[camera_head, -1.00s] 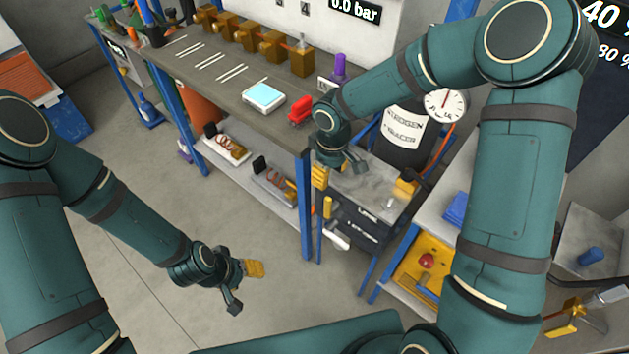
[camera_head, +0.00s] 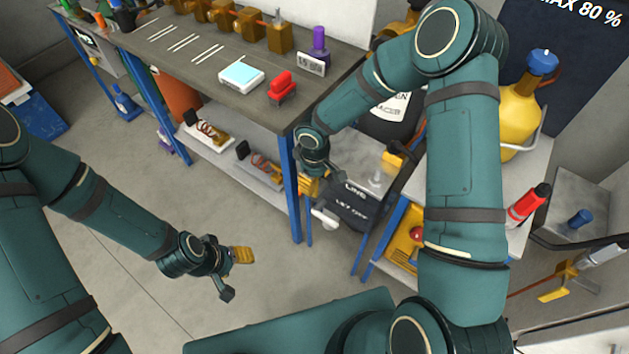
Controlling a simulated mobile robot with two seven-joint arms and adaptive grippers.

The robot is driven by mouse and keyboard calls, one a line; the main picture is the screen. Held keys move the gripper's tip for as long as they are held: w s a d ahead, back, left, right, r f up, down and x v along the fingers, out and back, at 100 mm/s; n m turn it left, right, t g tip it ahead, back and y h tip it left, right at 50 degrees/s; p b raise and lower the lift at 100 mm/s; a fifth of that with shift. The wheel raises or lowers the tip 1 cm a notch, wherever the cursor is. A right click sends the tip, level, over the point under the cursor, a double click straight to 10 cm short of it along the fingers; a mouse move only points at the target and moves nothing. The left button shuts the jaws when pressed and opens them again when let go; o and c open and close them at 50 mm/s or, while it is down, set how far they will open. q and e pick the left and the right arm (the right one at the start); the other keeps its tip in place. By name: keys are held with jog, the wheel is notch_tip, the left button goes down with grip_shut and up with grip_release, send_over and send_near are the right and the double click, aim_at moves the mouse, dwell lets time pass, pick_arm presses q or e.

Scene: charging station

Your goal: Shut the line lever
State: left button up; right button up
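A dark panel (camera_head: 368,212) lettered LINE and LET OFF stands low, right of the bench's front leg. A white handle (camera_head: 325,218) sticks out at its left side. Yellow shows just above it, by the LINE lettering; I cannot separate the line lever from my yellow finger pad there. My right gripper (camera_head: 321,182) points down over the panel's upper left, fingers apart; contact with a lever cannot be made out. My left gripper (camera_head: 234,272) is open and empty above the floor, well left of the panel.
The bench (camera_head: 205,75) carries a red clip-like object (camera_head: 283,85), a white-blue tray (camera_head: 241,74) and a purple bottle (camera_head: 319,43). Its blue leg (camera_head: 291,190) stands close left of the panel. A yellow bottle (camera_head: 519,120) is at right. Floor at lower left is clear.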

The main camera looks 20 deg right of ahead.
jog(key=shift+f, duration=0.15)
grip_shut()
jog(key=shift+d, duration=0.1)
dwell(0.3)
